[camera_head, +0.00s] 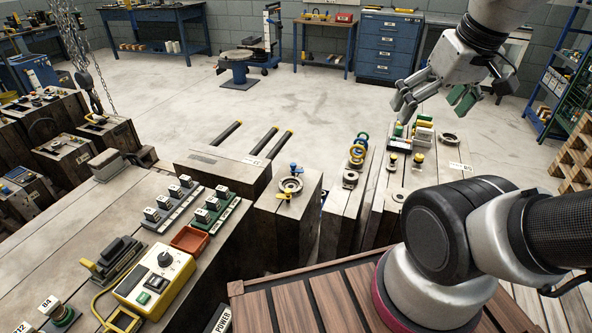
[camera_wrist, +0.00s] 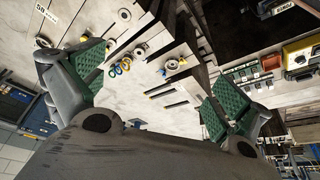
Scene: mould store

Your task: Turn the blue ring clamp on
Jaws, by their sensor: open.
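A round metal ring fitting (camera_head: 290,185) stands on the end of a block in the middle of the head view, with a blue handle (camera_head: 295,168) above it and a yellow lever at its front. The blue ring (camera_wrist: 115,69) also shows in the wrist view, beside a yellow one. I cannot tell which blue part is the clamp meant. My gripper (camera_head: 437,98) is open and empty, high and to the right of these, with green finger pads.
A yellow control box (camera_head: 154,278) and a red tray (camera_head: 190,239) lie on the left blocks. Dark rods (camera_head: 258,139) stick out behind the ring fitting. Narrow gaps separate the blocks. A slatted wooden surface (camera_head: 320,300) is in front. Open floor lies behind.

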